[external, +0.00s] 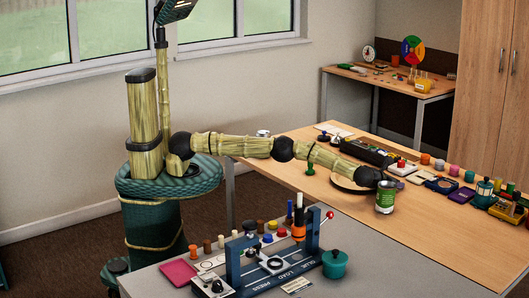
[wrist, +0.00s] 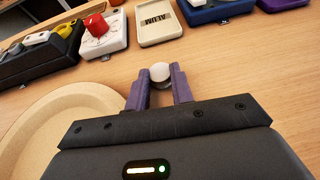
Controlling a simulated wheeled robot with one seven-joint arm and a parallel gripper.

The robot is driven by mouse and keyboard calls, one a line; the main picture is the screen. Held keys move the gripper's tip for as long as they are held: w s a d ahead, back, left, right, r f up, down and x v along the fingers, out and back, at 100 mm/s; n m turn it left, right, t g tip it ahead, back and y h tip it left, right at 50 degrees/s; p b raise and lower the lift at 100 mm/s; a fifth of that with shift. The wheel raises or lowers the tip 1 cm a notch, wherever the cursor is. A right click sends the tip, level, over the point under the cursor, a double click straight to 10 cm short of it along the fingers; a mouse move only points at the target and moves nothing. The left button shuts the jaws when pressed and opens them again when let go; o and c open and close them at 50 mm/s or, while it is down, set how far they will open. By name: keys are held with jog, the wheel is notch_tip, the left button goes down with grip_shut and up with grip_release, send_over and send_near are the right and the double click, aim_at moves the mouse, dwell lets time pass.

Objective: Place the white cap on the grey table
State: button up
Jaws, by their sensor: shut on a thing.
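My gripper (external: 397,183) is over the wooden table in the external view, just behind a green can. In the wrist view my gripper (wrist: 159,88) has its two purple fingers shut on the white cap (wrist: 160,72), a small rounded white piece at the fingertips. Its lower part is hidden between the fingers, and I cannot tell whether it touches the wood. I cannot make the cap out in the external view. The grey table (external: 400,275) is in front of the wooden one, with bare top at its right.
The green can (external: 385,200) stands close to my gripper. A round tan plate (wrist: 30,135) lies beside it. On the grey table are a blue press (external: 262,262), a teal pot (external: 335,264) and a pink tray (external: 179,272). The wooden table (external: 450,240) is clear at its near right.

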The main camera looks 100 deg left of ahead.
jog(key=o, duration=0.7)
jog(key=shift+c, duration=0.2)
jog(key=shift+r, duration=0.1)
jog(key=shift+p+v, duration=0.35)
jog(key=shift+v, duration=0.9)
jog(key=v, duration=0.9)
jog(key=shift+s+d, duration=0.15)
jog(key=shift+s, duration=0.1)
jog(key=o, duration=0.4)
